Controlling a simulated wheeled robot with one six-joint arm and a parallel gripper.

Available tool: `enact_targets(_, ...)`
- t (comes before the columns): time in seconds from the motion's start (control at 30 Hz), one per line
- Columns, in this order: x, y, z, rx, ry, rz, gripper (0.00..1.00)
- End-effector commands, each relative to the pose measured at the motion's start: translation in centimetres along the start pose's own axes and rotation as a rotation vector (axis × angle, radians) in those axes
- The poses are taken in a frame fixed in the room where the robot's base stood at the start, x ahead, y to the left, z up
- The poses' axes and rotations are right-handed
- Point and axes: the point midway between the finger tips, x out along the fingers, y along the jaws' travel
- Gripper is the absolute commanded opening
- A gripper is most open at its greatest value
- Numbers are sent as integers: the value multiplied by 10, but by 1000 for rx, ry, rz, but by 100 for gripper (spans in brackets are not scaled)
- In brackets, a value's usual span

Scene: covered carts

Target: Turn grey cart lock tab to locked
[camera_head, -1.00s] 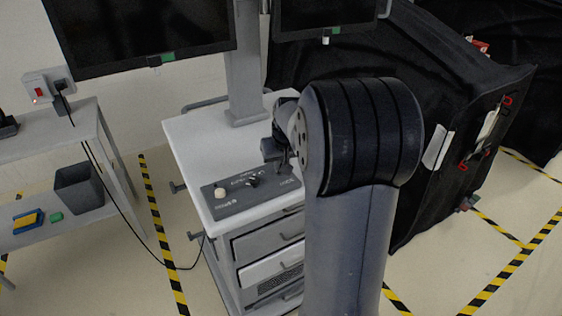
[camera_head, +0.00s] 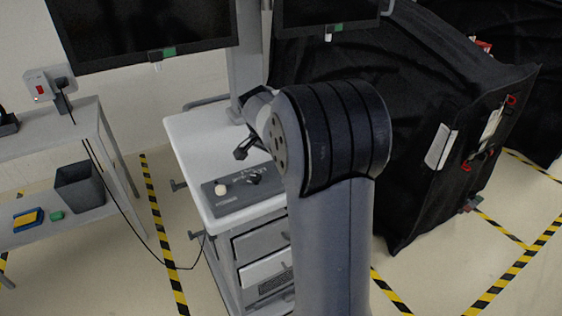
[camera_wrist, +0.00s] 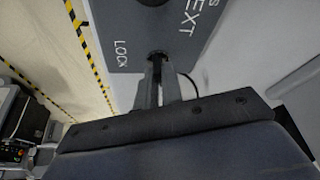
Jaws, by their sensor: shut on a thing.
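A grey control panel (camera_head: 235,190) lies on the white top of the grey cart (camera_head: 188,140). The head view shows a pale button and a black knob on it. In the wrist view, the panel (camera_wrist: 130,32) carries the word LOCK left of a small dark lock tab (camera_wrist: 157,54). My gripper (camera_wrist: 158,68) has its two fingers close together over this tab and is shut on it. The fingers hide most of the tab, so its exact angle is unclear.
Two black monitors (camera_head: 140,28) hang above the cart. A shelf (camera_head: 85,130) with a grey bin (camera_head: 80,187) and a hanging cable stands at left. A black-covered cart (camera_head: 400,110) stands close at right. Yellow-black floor tape (camera_head: 155,215) marks the open floor.

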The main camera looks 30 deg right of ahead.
Motion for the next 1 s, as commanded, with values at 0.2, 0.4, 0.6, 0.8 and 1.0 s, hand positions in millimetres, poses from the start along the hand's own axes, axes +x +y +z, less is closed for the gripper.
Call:
enact_targets(0.2,0,-2,0,168,0,68,0)
enact_targets(0.4,0,-3,0,287,-1,117,0)
enact_targets(0.6,0,-3,0,360,-1,148,0)
enact_targets(0.8,0,-3,0,393,-2,161,0)
enact_targets(1.0,0,-3,0,400,-2,164,0)
